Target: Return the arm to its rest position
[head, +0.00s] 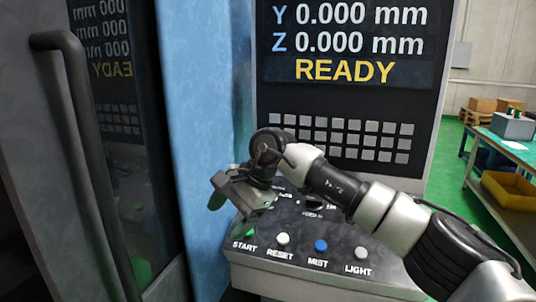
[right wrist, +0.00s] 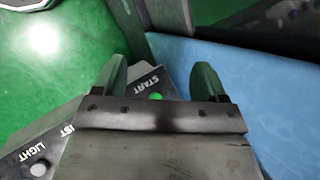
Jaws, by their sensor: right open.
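My right arm (head: 385,214) comes in from the lower right and reaches across the front of the control panel (head: 300,262). My right gripper (head: 230,213) is above the panel's left end, near the green START button (head: 250,232). In the right wrist view its two fingers stand apart with nothing held between them (right wrist: 160,75). The green button (right wrist: 155,96) shows between the fingers, just past the gripper's body. I cannot tell whether a finger touches it. My left gripper is not in view.
The screen (head: 345,45) reads READY, above a keypad (head: 340,138). RESET (head: 283,239), blue MIST (head: 321,245) and LIGHT (head: 361,253) buttons line the panel. A dark door with a handle (head: 85,140) stands left. A table (head: 520,150) with a yellow bin (head: 512,192) stands right.

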